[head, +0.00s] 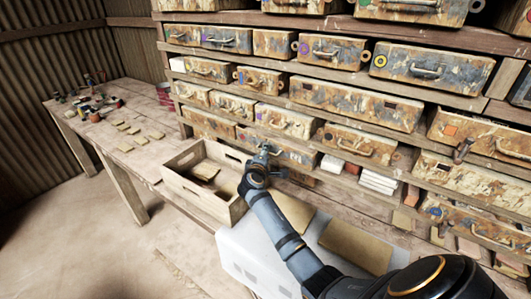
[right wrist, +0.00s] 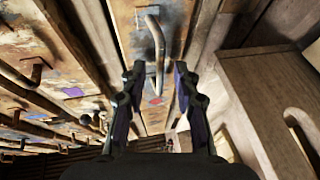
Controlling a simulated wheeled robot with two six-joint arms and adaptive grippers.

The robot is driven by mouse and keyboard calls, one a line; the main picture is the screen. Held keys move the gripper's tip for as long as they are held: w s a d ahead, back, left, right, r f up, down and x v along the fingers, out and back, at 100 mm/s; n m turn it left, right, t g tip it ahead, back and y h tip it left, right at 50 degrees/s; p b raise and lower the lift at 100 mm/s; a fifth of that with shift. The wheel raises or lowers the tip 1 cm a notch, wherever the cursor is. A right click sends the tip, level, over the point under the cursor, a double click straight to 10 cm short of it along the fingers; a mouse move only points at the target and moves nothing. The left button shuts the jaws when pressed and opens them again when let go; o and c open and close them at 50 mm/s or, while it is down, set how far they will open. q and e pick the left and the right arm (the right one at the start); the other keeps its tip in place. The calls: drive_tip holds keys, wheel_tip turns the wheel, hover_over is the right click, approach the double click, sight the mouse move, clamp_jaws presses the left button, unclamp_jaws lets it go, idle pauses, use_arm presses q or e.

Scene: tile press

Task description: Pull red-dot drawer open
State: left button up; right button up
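A worn drawer (head: 292,157) with rusty and blue-grey paint sits in the low row of the shelf rack, closed as far as I can see. In the right wrist view its front (right wrist: 133,48) carries a long bar handle (right wrist: 155,45) and a small red, diamond-like mark (right wrist: 155,100). My right gripper (head: 264,155) is at this drawer's front. In the right wrist view the gripper (right wrist: 157,76) is open, with the handle's end between or just beyond its fingertips; contact is not clear. My left gripper is not in view.
An open wooden crate (head: 185,160) stands on the bench left of my right gripper, close to it. Neighbouring drawers bear other coloured marks, such as a purple one (right wrist: 74,92). White stacked tiles (head: 378,180) and brown boards (head: 355,247) lie to the right.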

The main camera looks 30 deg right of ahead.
drive_tip(key=shift+d, duration=0.1)
clamp_jaws()
drive_tip(key=shift+f, duration=0.1)
idle(0.4)
